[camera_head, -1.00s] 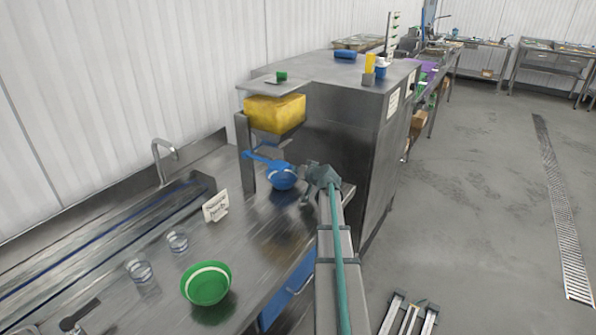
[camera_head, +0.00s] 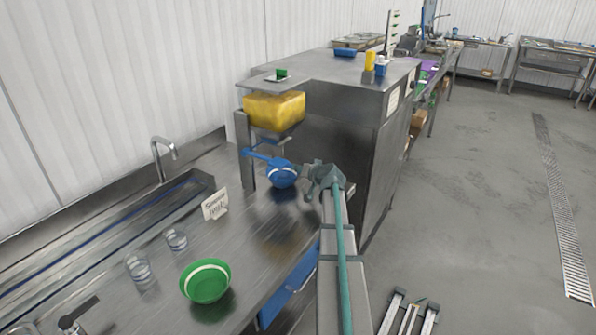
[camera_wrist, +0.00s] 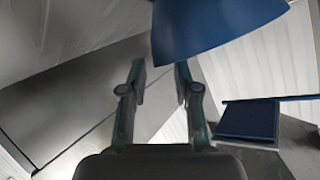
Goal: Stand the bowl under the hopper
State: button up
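My gripper (camera_head: 308,183) is just right of the bowl in the head view. In the wrist view its two fingers (camera_wrist: 160,75) are apart, with nothing visible clamped between them. The bowl lies beyond the fingertips; whether the right one touches it I cannot tell. A blue handle-like part (camera_head: 262,157) sits under the hopper, left of the bowl.
A green bowl (camera_head: 206,281) stands at the counter's front. Two clear glasses (camera_head: 176,238) and a small sign (camera_head: 215,204) stand to its upper left and above. A metal post (camera_head: 245,150) supports the hopper; a large steel cabinet (camera_head: 345,120) stands behind my gripper.

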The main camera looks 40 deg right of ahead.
jog(key=b+v, duration=0.1)
jog(key=v, duration=0.8)
jog(key=shift+b, duration=0.4)
jog(key=shift+s+r, duration=0.1)
jog(key=shift+s, duration=0.05)
